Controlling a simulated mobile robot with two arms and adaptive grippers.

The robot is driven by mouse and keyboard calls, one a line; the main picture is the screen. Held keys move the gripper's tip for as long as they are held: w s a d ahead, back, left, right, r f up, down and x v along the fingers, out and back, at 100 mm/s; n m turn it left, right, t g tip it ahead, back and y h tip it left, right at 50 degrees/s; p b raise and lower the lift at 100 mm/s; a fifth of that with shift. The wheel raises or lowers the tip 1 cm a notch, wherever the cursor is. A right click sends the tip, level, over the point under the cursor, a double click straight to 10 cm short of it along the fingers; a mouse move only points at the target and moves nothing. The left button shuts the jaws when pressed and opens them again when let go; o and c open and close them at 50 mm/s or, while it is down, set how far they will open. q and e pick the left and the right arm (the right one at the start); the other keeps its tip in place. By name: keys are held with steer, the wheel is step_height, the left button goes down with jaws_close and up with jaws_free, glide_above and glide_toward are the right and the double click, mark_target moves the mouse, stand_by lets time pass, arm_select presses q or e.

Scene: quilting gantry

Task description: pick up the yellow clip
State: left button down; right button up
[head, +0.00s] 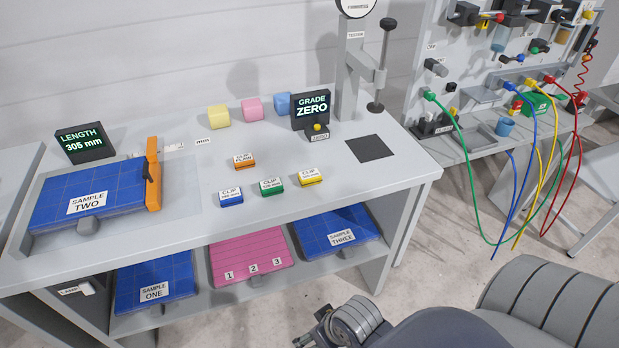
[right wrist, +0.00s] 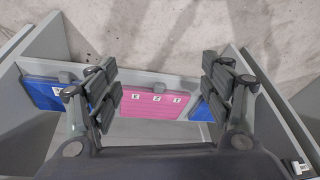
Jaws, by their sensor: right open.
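The yellow clip (head: 309,175) lies on the grey bench top, at the right end of a small group of clips, with a white label on top. The green clip (head: 271,186) is just left of it, the blue clip (head: 230,198) further left, and the orange clip (head: 244,161) behind them. In the right wrist view my right gripper (right wrist: 162,88) is open and empty, its fingers wide apart above the lower shelf. The yellow clip is not visible there. In the head view my right arm is low in front of the bench, apart from the clip. My left gripper is not in view.
A dark square pad (head: 370,149) and a stand with a lever (head: 352,65) are right of the clips. A GRADE ZERO display (head: 312,108) stands behind. A blue SAMPLE TWO panel (head: 75,205) lies left. The lower shelf holds a pink panel (head: 250,257).

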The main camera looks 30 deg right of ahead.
steer(key=w+r+m+t+y, duration=0.4)
steer(key=w+r+m+t, duration=0.4)
steer(key=w+r+m, duration=0.7)
steer(key=m+t+h, duration=0.5)
steer(key=m+h, duration=0.3)
steer(key=m, duration=1.6)
glide_toward(312, 179)
steer(key=shift+w+a+f, duration=0.2)
steer(key=shift+w, duration=0.45)
steer(key=shift+w+d+h, duration=0.15)
steer(key=shift+d+h, duration=0.15)
steer(key=shift+h, duration=0.1)
steer(key=shift+m, duration=0.3)
steer(key=x, duration=0.4)
steer(key=shift+w, duration=0.2)
steer(key=shift+x, duration=3.1)
steer(key=shift+s+a+r, duration=0.1)
steer(key=shift+r, duration=0.05)
steer(key=shift+c, duration=1.1)
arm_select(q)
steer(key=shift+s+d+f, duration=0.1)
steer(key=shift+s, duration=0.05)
arm_select(e)
steer(key=c, duration=0.9)
